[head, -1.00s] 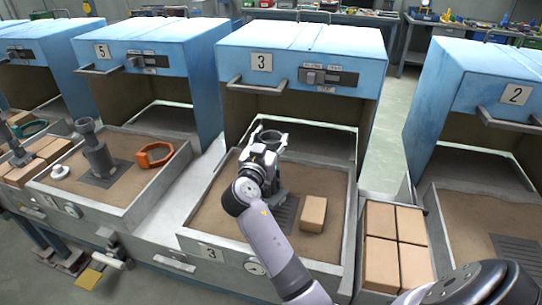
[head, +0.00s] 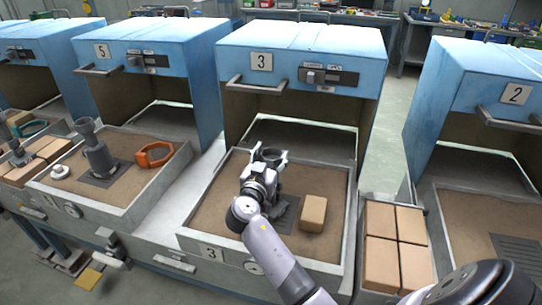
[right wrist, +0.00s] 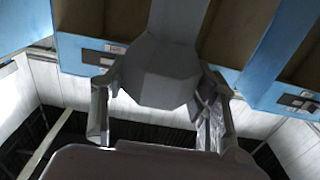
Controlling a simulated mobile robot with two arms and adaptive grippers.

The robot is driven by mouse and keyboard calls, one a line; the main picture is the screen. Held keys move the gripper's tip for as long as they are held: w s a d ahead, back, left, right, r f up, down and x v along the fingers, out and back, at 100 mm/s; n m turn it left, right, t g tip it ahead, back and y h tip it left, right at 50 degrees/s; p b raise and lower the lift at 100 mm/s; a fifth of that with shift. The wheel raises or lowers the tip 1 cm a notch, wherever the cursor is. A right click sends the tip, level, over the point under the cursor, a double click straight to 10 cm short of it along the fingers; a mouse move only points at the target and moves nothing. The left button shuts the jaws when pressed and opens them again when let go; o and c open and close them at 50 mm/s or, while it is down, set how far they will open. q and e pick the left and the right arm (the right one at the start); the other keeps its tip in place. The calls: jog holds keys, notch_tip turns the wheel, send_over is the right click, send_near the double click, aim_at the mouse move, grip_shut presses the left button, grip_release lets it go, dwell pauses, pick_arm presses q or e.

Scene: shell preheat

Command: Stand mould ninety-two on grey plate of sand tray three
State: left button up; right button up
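The grey mould (head: 277,184) is over sand tray three (head: 346,225), mostly hidden behind my right gripper (head: 270,154). No number is readable on it. The right gripper's fingers sit on either side of the mould's upper part and appear shut on it. In the right wrist view, a grey faceted body (right wrist: 160,72) fills the space between the fingers (right wrist: 157,112). The grey plate (head: 285,217) lies in the sand below the mould, largely covered. I cannot tell whether the mould's base touches it. My left gripper is not in view.
A tan brick (head: 313,213) lies in tray three, right of the plate. More bricks (head: 396,250) fill a side box. Tray five holds another grey mould (head: 96,150) and an orange clamp ring (head: 155,155). The blue oven three (head: 300,60) stands behind tray three.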

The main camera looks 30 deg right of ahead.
jog(key=o, duration=0.3)
jog(key=shift+r, duration=0.1)
jog(key=shift+r+p, duration=0.15)
jog(key=shift+p, duration=0.15)
jog(key=shift+b+v, duration=1.55)
jog(key=shift+v, duration=4.5)
